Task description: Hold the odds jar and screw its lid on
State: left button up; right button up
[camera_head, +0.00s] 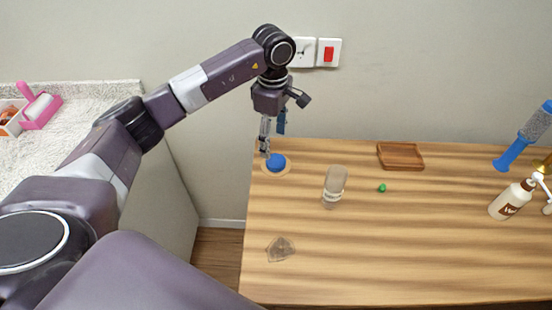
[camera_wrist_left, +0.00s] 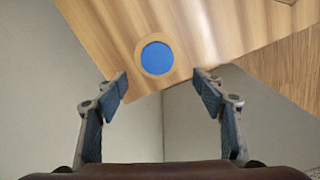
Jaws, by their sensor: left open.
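A flat, round blue lid (camera_head: 276,161) lies on a pale wooden round near the back left corner of the wooden table. It also shows in the left wrist view (camera_wrist_left: 158,56), just beyond the fingertips and between their lines. My left gripper (camera_head: 268,142) points down above the lid, fingers spread and empty. Both of its fingers show in the left wrist view (camera_wrist_left: 160,82), apart from the lid. A pale, partly see-through jar (camera_head: 335,186) stands right of the lid, untouched; its contents are hard to tell. My right gripper is out of view.
A brown wooden tray (camera_head: 400,155) lies at the back, with a small green piece (camera_head: 382,188) before it. A clear shard-like object (camera_head: 280,249) lies front left. The front middle is clear.

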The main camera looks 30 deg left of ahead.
aim_at(276, 161)
pick_arm(q)
jog(key=shift+f, duration=1.35)
jog(key=shift+d+f+p, duration=0.1)
jog(key=shift+f+p, duration=0.25)
jog(key=shift+p, duration=0.1)
jog(key=f, duration=0.3)
jog(key=f+p, duration=0.1)
jog(key=shift+w+d+f, duration=0.15)
jog(key=shift+w, duration=0.1)
jog(key=shift+f, duration=0.1)
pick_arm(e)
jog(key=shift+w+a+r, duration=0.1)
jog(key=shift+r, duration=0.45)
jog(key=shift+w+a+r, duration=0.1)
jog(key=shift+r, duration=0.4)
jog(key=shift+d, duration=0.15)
